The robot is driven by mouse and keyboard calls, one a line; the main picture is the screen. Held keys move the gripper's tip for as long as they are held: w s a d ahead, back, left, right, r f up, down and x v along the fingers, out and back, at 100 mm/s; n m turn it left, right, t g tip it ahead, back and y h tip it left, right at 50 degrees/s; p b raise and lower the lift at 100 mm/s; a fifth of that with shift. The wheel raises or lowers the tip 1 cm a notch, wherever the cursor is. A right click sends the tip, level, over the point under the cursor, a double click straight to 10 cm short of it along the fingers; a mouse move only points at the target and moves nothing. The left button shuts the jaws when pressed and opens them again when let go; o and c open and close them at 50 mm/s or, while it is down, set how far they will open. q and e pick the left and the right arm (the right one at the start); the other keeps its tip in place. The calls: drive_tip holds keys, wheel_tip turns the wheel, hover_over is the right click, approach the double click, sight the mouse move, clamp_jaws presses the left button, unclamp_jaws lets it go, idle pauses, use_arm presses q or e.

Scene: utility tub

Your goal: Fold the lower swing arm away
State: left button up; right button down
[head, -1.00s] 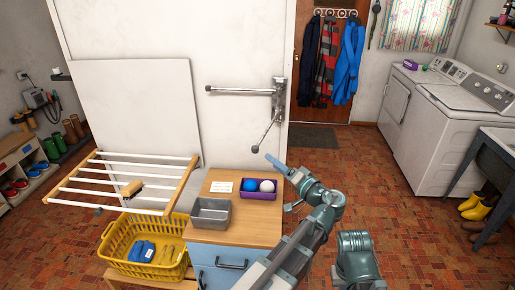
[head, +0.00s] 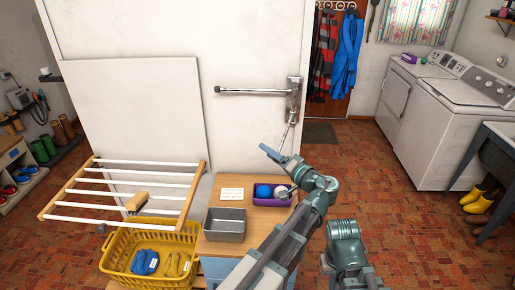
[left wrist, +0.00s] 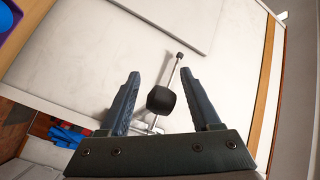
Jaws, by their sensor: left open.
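A metal wall bracket (head: 294,97) carries two swing arms on the white wall. The upper arm (head: 250,92) lies level along the wall, pointing left. The lower swing arm (head: 288,132) sticks out from the wall, slanting down in the head view; its end is hidden behind my left gripper (head: 275,170). In the left wrist view its black knob (left wrist: 161,101) sits between the two fingers of my open left gripper (left wrist: 161,82), with a gap on both sides. The upper arm's dark tip (left wrist: 179,56) shows farther off.
Below is a wooden-topped cabinet (head: 217,248) with a metal tin (head: 225,225), a purple tray (head: 267,201) holding balls, and a card (head: 232,194). A slatted drying rack (head: 125,188) projects above a yellow basket (head: 110,262) at left.

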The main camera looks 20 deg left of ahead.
use_arm(q)
drive_tip(key=shift+w+a, duration=0.1)
drive_tip(key=shift+c, duration=0.3)
clamp_jaws()
idle(1.2)
